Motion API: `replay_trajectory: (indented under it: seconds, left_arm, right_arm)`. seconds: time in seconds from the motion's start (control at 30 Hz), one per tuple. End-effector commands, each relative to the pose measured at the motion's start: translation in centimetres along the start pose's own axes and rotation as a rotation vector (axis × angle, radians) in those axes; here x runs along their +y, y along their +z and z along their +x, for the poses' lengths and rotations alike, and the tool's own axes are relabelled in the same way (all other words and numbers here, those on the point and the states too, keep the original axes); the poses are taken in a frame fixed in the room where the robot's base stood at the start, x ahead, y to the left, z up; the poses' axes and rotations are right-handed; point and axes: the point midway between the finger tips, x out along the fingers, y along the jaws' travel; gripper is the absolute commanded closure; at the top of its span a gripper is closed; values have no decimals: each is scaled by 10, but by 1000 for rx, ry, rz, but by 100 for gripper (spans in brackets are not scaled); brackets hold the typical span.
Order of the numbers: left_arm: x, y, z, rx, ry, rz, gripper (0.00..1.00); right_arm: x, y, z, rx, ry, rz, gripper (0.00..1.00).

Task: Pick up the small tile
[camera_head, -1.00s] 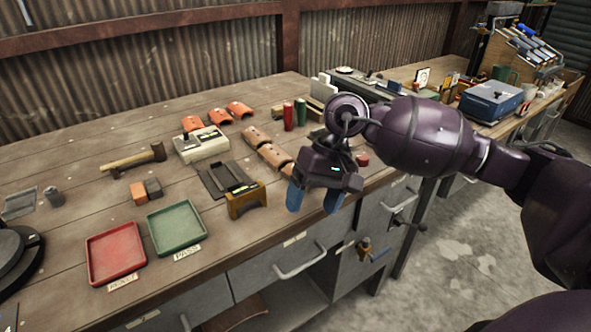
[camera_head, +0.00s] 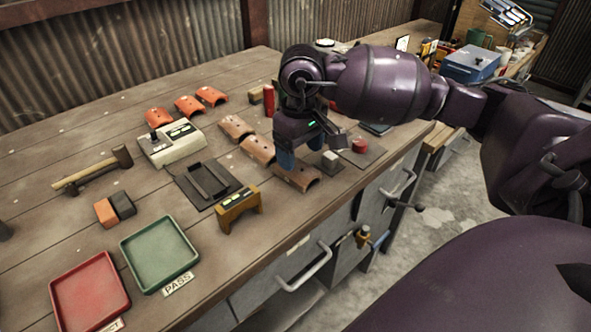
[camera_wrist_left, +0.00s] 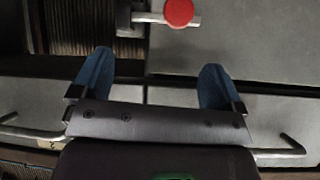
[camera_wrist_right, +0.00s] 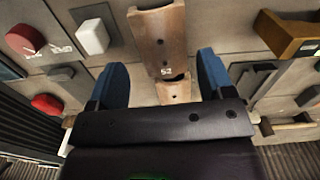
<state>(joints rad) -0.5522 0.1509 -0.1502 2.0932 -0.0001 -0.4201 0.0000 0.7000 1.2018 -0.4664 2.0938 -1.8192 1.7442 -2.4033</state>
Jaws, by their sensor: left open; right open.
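Brown curved roof tiles lie in a row on the bench: a far one (camera_head: 237,127), a middle one (camera_head: 258,149) and a near one (camera_head: 298,178). I cannot tell for sure which is the small tile. My right gripper (camera_head: 300,155) is open and empty above the near end of this row, partly hiding the near tile. In the right wrist view, my open fingers (camera_wrist_right: 161,68) straddle the line of a longer brown tile (camera_wrist_right: 158,35) and a shorter-looking tile piece (camera_wrist_right: 174,91). My left gripper (camera_wrist_left: 157,65) is open and empty in front of grey drawers.
A dark stand (camera_head: 209,181) and a yellow-brown bridge-shaped block (camera_head: 239,208) stand left of the tiles. A red button (camera_head: 360,146) and a pale block (camera_head: 330,160) are right of them. Green (camera_head: 160,254) and red (camera_head: 90,291) trays lie at the front left. Orange tiles (camera_head: 187,105) lie behind.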

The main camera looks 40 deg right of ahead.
Motion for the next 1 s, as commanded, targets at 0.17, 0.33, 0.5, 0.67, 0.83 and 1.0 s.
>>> replay_trajectory:
  seconds: [0.17,0.33,0.5,0.67,0.83,1.0]
  left_arm:
    - [0,-6,1,12,2,5,7]
    - [0,-3,2,7,2,6,7]
    - [0,-2,2,4,2,6,7]
    - [0,-2,2,5,2,3,7]
    - [2,-3,2,6,1,-4,7]
    - [2,-3,2,6,1,-7,7]
  right_arm:
    - [-1,-4,16,-3,-3,2,26]
    - [-2,-9,40,-4,-3,2,26]
    - [-1,-9,52,0,-1,1,26]
    - [-1,-9,52,1,0,1,26]
    - [-1,-9,52,1,-1,1,38]
    - [-1,-9,52,1,-1,1,64]
